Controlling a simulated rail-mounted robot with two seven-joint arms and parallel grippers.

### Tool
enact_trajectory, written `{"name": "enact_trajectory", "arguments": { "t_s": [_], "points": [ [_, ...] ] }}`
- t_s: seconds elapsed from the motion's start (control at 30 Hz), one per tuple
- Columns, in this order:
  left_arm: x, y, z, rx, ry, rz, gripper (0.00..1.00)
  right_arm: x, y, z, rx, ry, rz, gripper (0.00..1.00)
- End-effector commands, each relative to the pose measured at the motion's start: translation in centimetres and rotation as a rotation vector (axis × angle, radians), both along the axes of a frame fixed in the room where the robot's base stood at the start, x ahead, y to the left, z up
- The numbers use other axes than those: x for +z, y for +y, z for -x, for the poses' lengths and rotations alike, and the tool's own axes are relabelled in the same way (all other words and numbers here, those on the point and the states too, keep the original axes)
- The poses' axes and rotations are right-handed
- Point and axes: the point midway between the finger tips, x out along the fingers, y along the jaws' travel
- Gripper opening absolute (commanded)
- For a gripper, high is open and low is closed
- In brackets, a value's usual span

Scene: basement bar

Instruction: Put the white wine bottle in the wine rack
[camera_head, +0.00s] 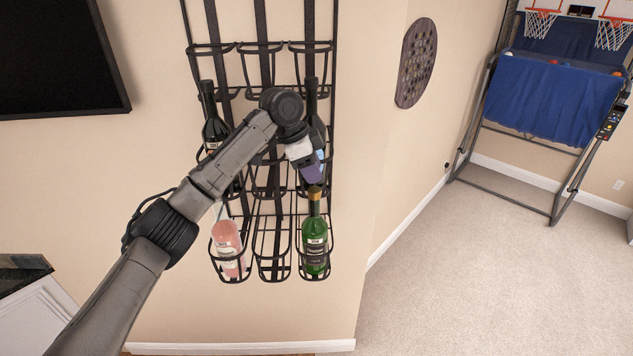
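A green bottle with a yellow-gold neck (314,241) stands upright in the bottom right holder of the black wall-mounted wine rack (273,279). It is the likeliest white wine bottle, but its label is too small to read. My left gripper (311,173) is in front of the rack's right column, just above this bottle's neck. Its fingers are small and seen end-on, so I cannot tell whether they are open or shut, or whether they touch the neck. My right gripper is out of view.
A pink bottle (228,246) stands in the bottom left holder; the bottom middle one looks empty. Dark bottles stand at middle left (212,127) and middle right (312,99), the latter partly behind my arm. The top holders are empty. A basketball game (552,97) stands far right.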

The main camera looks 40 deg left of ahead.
Motion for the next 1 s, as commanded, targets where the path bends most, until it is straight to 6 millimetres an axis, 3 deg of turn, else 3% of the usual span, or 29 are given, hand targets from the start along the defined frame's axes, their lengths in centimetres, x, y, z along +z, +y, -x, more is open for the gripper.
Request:
{"name": "enact_trajectory", "arguments": {
  "t_s": [0.3,0.5,1.0],
  "points": [
    [5.6,1.6,1.5,0.0,-0.006,0.002,0.4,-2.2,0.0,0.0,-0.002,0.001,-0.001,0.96],
    [7.8,2.3,2.1,-0.001,-0.005,0.002,0.4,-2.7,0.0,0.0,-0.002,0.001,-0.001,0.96],
    [8.8,2.6,2.4,-0.001,-0.004,0.002,0.4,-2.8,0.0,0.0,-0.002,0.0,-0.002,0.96]
  ]
}}
